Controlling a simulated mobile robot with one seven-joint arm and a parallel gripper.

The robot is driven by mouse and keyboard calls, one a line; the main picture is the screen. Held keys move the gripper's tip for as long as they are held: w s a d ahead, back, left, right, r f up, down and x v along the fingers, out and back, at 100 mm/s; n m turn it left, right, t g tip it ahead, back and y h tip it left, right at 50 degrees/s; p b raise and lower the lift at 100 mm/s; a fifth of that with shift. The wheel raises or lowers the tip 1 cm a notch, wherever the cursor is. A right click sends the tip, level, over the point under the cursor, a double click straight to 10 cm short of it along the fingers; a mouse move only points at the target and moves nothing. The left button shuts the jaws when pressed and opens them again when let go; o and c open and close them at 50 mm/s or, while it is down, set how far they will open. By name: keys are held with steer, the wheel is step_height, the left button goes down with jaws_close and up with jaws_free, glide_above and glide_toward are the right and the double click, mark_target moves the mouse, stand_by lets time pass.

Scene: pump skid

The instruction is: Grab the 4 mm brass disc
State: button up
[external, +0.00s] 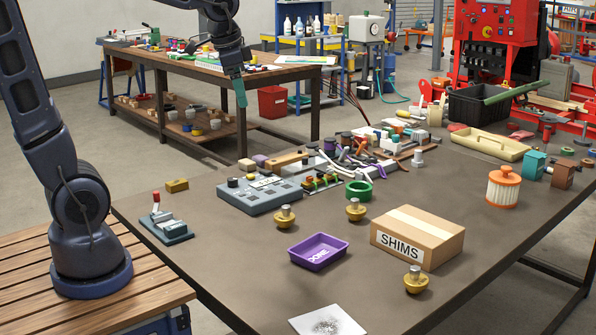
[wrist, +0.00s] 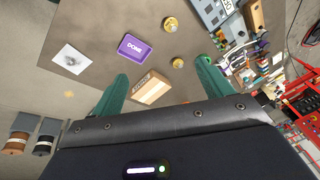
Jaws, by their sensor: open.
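Several knobbed brass pieces stand on the brown table: one left of centre (external: 285,217), one behind the purple tray (external: 355,209) and one in front of the SHIMS box (external: 416,279). Two show in the wrist view, an upper one (wrist: 171,24) and a lower one (wrist: 177,62). No size marking is readable, so I cannot tell which is 4 mm.
The purple DONE tray (external: 318,251) and the cardboard SHIMS box (external: 417,237) stand among the brass pieces. A smudged white sheet (external: 327,321) lies at the front edge. Bare tabletop surrounds the tray.

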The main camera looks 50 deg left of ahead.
steer(key=w+d+f+m, duration=0.4)
steer(key=w+d, duration=0.5)
steer(key=d, duration=0.1)
steer(key=m+g, duration=0.3)
steer(key=m, duration=0.8)
glide_above(417, 268)
step_height(417, 268, down, 23)
steer(key=shift+a+f, duration=0.1)
steer(key=shift+f, duration=0.05)
steer(key=shift+d+f, duration=0.3)
steer(key=shift+f, duration=0.2)
steer(key=shift+a+f, duration=0.15)
steer(key=shift+f, duration=2.45)
steer(key=shift+a+f, duration=0.1)
steer(key=shift+f, duration=2.5)
steer(key=c, duration=1.1)
steer(key=shift+r, duration=0.15)
